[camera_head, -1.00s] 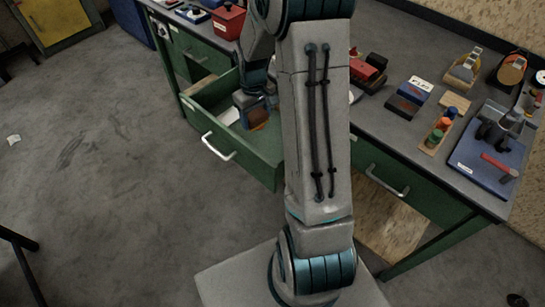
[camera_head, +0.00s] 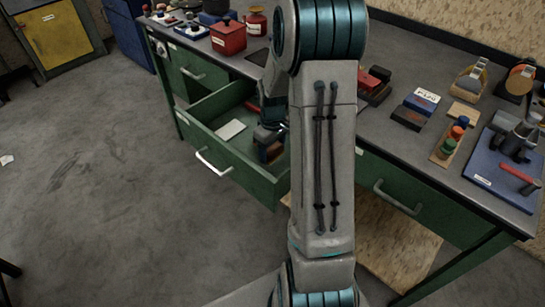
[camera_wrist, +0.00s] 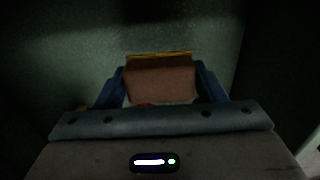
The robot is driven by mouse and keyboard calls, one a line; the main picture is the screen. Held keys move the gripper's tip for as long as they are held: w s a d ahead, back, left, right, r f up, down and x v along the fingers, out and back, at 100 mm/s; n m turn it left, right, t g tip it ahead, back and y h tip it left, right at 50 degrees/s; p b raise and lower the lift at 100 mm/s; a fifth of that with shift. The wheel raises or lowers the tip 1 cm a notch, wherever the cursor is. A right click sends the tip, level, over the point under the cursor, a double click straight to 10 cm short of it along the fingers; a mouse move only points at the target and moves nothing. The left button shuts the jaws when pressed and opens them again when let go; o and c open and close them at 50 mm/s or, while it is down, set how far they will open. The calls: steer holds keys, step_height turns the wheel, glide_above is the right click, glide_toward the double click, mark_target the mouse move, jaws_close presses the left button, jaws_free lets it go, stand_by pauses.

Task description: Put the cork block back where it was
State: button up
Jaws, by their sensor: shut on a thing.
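My gripper (camera_head: 269,138) reaches down into the open green drawer (camera_head: 240,168), at the drawer's right part in the head view. It is shut on a brown block, which I take to be the cork block (camera_head: 272,153). In the wrist view the cork block (camera_wrist: 160,82) sits between the two blue fingers of my gripper (camera_wrist: 160,76), with a yellowish far edge. The wrist view is dark, and I cannot tell whether the block touches the drawer floor. My arm hides the drawer's right end in the head view.
In the drawer lie a pale flat piece (camera_head: 231,130) and a red item (camera_head: 251,106). On the bench stand a red box (camera_head: 228,38), labelled boxes (camera_head: 420,101), a rack with coloured knobs (camera_head: 450,142) and a blue board (camera_head: 500,175).

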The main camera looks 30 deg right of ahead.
mark_target(273, 156)
steer(key=shift+f, duration=1.6)
steer(key=shift+f+b, duration=0.25)
steer(key=shift+b, duration=0.05)
steer(key=o, duration=1)
steer(key=shift+o, duration=0.2)
steer(key=shift+r, duration=0.1)
